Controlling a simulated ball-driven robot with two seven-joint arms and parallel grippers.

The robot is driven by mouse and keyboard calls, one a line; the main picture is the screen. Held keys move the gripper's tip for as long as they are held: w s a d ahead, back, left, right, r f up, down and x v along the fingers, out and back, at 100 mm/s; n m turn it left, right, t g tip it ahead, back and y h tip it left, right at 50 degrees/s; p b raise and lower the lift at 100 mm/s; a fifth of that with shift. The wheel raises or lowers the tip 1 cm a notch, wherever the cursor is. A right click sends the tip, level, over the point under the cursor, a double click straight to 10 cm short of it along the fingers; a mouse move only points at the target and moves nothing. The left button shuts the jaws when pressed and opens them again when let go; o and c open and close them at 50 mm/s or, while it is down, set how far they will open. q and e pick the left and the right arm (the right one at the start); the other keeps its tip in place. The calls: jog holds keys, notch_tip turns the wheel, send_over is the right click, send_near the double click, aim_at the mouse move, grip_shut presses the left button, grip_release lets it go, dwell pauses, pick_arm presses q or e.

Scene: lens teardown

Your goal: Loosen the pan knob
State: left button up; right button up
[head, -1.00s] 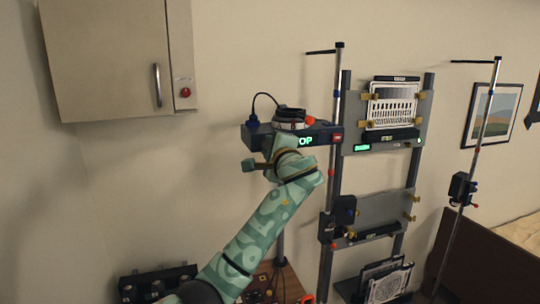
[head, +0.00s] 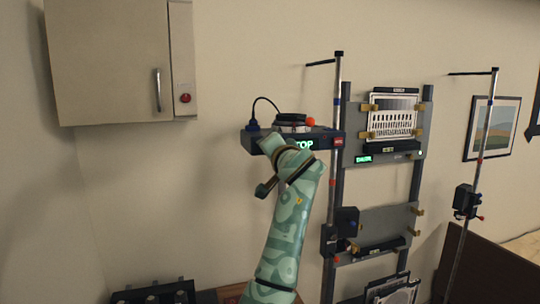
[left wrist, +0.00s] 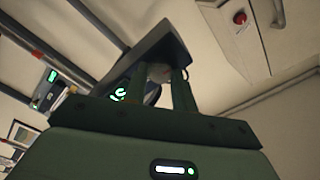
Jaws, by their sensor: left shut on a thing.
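A dark box-shaped head unit (head: 268,142) with a green lit display is mounted high beside a pole, with a dark and white round part (head: 291,122) on top. My left arm reaches up to its underside in the head view and hides the left gripper's fingers. In the left wrist view, my left gripper (left wrist: 167,82) points up at the underside of the dark box (left wrist: 160,48). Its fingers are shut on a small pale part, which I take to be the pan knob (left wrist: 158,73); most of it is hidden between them. My right gripper is not in view.
A rack (head: 345,225) with panels and trays stands to the right, and another pole with a clamp (head: 466,200) farther right. A wall cabinet (head: 110,65) hangs at the upper left. A dark rack (head: 150,292) is at the bottom left. The wall space left of my arm is clear.

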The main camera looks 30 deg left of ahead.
pick_arm(q)
jog(key=shift+f+n+b, duration=0.3)
jog(key=shift+f+n, duration=0.05)
jog(key=shift+n, duration=0.45)
jog(key=o, duration=1)
jog(key=shift+r, duration=0.2)
jog(key=shift+d, duration=0.1)
jog(key=b+v, duration=0.5)
jog(key=v, duration=1.1)
jog(key=shift+s, duration=0.2)
jog(key=shift+d, duration=0.1)
